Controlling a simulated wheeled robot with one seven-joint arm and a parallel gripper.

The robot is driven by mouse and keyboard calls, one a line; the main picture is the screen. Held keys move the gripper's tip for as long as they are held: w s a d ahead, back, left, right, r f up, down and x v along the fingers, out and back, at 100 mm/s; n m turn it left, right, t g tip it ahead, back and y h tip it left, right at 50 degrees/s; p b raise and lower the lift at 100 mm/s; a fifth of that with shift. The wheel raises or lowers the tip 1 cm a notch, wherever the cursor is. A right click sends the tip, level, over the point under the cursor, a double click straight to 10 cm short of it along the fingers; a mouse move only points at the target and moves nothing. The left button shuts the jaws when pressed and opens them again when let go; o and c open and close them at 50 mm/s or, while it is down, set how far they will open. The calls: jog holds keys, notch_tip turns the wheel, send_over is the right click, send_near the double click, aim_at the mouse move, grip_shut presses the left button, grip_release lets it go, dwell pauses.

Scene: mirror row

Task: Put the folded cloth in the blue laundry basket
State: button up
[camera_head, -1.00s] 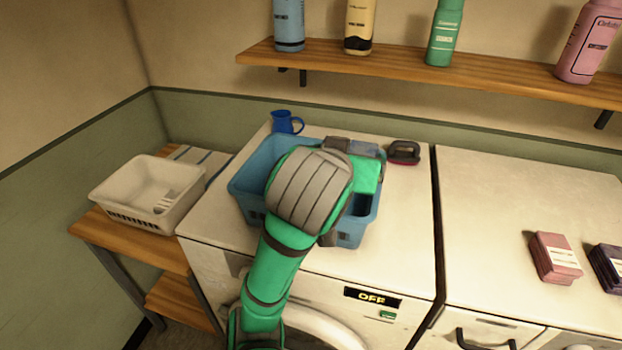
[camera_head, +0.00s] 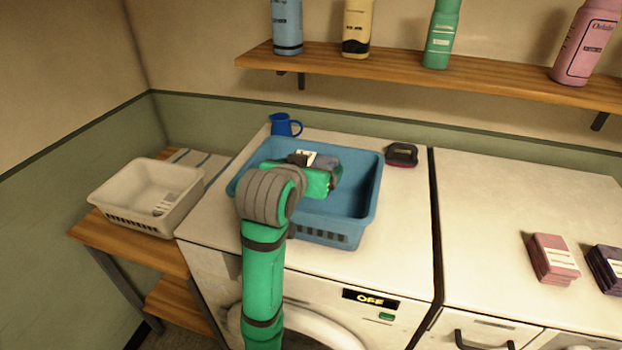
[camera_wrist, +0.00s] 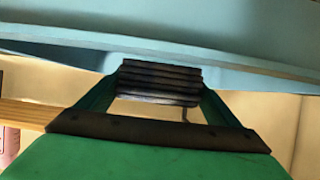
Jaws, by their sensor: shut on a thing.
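The blue laundry basket (camera_head: 352,200) stands on the left washing machine, and the visible right part of its inside is empty. My gripper (camera_head: 317,163) is at the back middle of the basket, shut on the folded cloth (camera_head: 311,156), a greyish-blue bundle with a white label. In the wrist view the cloth (camera_wrist: 158,82) shows as a dark layered stack between the fingers, with the basket (camera_wrist: 200,38) close behind it. I cannot tell whether the cloth touches the basket. My arm hides the basket's left front.
A white basket (camera_head: 147,195) stands on a wooden side table. Pink (camera_head: 552,259) and dark (camera_head: 608,267) folded cloths lie on the right machine. A shelf (camera_head: 460,76) with bottles hangs above.

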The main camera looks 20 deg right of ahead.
jog(key=f, duration=0.3)
jog(key=shift+w+f, duration=0.25)
jog(key=shift+f, duration=0.1)
jog(key=shift+f, duration=0.15)
jog(key=shift+w+a+f, duration=0.1)
jog(key=shift+f, duration=0.4)
jog(key=o, duration=0.9)
jog(key=shift+c, duration=0.2)
jog(key=shift+o, duration=0.6)
jog(key=shift+a+f, duration=0.1)
